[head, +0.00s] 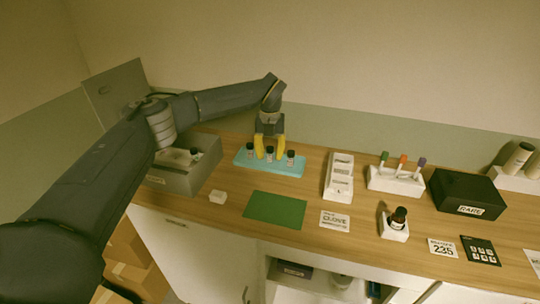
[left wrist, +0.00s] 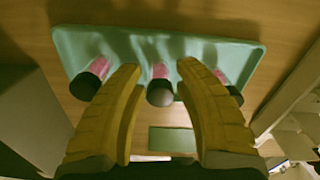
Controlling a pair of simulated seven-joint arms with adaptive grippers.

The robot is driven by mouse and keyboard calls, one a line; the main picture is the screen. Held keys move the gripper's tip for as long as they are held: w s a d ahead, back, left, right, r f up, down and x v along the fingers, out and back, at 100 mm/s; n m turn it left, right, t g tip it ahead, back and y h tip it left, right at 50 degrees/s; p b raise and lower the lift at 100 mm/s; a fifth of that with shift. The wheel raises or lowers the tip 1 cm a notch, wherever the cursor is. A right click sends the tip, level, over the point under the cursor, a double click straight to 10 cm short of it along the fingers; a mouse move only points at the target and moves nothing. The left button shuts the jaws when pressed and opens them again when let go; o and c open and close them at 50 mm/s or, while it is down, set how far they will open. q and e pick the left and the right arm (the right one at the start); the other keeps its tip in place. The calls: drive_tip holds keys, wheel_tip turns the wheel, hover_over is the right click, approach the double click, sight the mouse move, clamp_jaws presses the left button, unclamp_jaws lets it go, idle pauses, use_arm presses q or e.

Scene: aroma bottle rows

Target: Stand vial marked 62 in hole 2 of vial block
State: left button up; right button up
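Three small vials with dark caps stand in a row on a teal tray (head: 270,170): left (head: 250,150), middle (head: 270,154) and right (head: 290,158). Their numbers are too small to read, so I cannot tell which is 62. My left gripper (head: 269,155) points down over the tray, its yellow fingers open. In the left wrist view, the fingers (left wrist: 160,95) are either side of the middle vial (left wrist: 160,86), with gaps. A white block (head: 340,178) with a row of labelled places stands right of the tray; its holes are unclear. My right gripper is not in view.
A grey open box (head: 185,178) stands left of the tray. To the right are a dark bottle (head: 398,217) in a white holder, a rack of coloured-capped tubes (head: 396,181) and a black box (head: 466,194).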

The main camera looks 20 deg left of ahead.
use_arm(q)
clamp_jaws()
drive_tip(key=shift+r, duration=0.15)
